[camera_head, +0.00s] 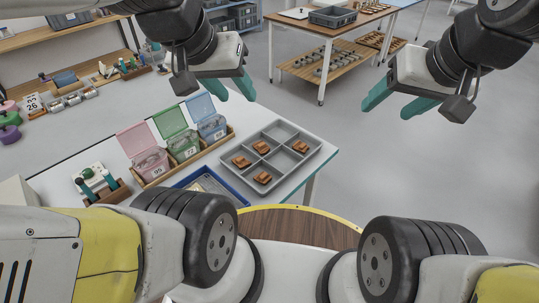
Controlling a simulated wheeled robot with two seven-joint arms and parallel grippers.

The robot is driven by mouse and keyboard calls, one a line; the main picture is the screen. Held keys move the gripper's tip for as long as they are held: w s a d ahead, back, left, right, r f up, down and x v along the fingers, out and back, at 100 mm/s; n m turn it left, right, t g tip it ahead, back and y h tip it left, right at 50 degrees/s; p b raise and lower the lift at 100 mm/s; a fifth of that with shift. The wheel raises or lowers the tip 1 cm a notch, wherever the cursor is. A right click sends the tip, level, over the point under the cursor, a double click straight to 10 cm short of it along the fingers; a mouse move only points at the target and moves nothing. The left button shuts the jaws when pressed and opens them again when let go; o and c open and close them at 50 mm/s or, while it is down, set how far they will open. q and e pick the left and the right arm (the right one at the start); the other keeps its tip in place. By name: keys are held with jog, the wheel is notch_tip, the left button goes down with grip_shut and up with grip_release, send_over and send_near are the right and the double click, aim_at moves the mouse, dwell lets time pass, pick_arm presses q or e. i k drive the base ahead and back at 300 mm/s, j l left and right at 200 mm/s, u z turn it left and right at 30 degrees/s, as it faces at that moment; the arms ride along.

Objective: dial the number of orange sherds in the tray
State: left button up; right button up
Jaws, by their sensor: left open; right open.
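A grey tray (278,132) divided into compartments lies on the white table. Several orange-brown sherds (263,178) lie in separate compartments of it, and at least one compartment is empty. My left gripper (236,93) is open with teal fingers, above and beyond the far side of the tray, holding nothing. My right gripper (388,107) is open and empty, over the floor to the right of the table. I cannot make out a dial clearly in this view.
Pink (146,157), green (178,133) and blue (207,119) lidded boxes with number labels stand in a wooden holder left of the tray. A blue-rimmed tray (236,196) lies nearer me. A workbench (345,36) stands behind, with open floor to the right.

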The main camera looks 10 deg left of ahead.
aim_at(88, 173)
jog(key=k, duration=0.15)
jog(key=k+u, duration=0.35)
jog(key=k+j+u, duration=0.1)
jog(key=u, duration=0.3)
jog(key=j+u, duration=0.2)
jog(key=u, duration=0.2)
jog(key=j+u, duration=0.15)
jog(key=u, duration=0.25)
jog(key=i+j+u, duration=0.15)
jog(key=u, duration=0.25)
jog(key=i+j+u, duration=0.1)
jog(key=u, duration=0.25)
